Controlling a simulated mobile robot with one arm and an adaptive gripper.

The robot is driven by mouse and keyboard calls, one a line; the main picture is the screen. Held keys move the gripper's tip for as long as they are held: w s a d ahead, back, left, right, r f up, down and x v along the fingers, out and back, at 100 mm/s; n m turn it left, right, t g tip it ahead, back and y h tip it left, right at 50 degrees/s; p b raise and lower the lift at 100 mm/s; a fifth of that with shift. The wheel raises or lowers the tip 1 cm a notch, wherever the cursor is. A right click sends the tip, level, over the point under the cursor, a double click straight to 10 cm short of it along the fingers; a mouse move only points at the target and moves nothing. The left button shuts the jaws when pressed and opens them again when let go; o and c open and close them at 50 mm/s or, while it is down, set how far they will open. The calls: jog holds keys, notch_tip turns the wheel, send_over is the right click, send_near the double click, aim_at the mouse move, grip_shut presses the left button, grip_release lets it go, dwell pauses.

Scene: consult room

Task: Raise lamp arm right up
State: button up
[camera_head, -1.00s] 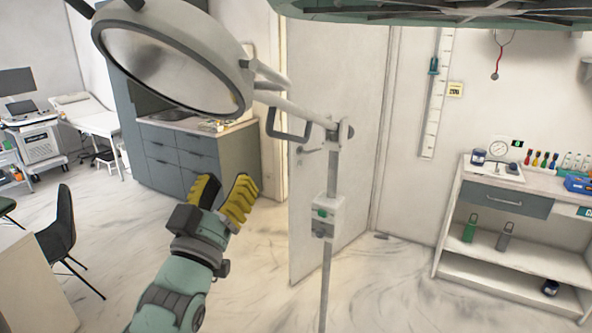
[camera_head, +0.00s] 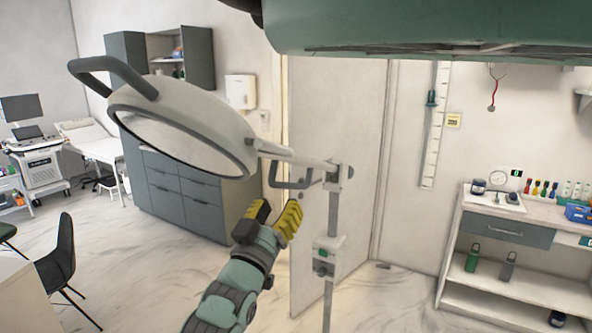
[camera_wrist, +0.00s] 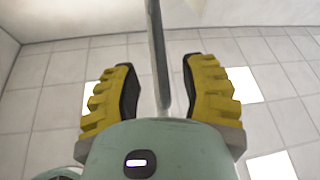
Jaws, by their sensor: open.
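The lamp has a large round white head (camera_head: 182,122) with a grey grip loop at its upper left. Its white lamp arm (camera_head: 295,156) runs from the head, sloping slightly down to a joint on an upright pole (camera_head: 328,290). A dark U-shaped handle (camera_head: 288,186) hangs under the arm near that joint. My gripper (camera_head: 277,211), with yellow fingers, points up just below the handle and is open. In the wrist view, a grey bar (camera_wrist: 158,55) passes between the open fingers, apart from both; it looks like the handle, but I cannot tell for sure.
A white box with a green part (camera_head: 325,255) sits on the pole right of my gripper. A door (camera_head: 350,120) stands behind the lamp. A shelf unit (camera_head: 508,232) is at right, grey cabinets (camera_head: 190,195) at back left. Open floor lies left of my forearm.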

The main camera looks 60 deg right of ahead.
aim_at(289, 186)
jog(key=p+x, duration=0.2)
jog(key=x, duration=0.2)
jog(key=shift+r, duration=0.2)
jog(key=shift+p+x, duration=1)
jog(key=shift+x, duration=0.15)
jog(key=shift+f, duration=0.1)
grip_shut()
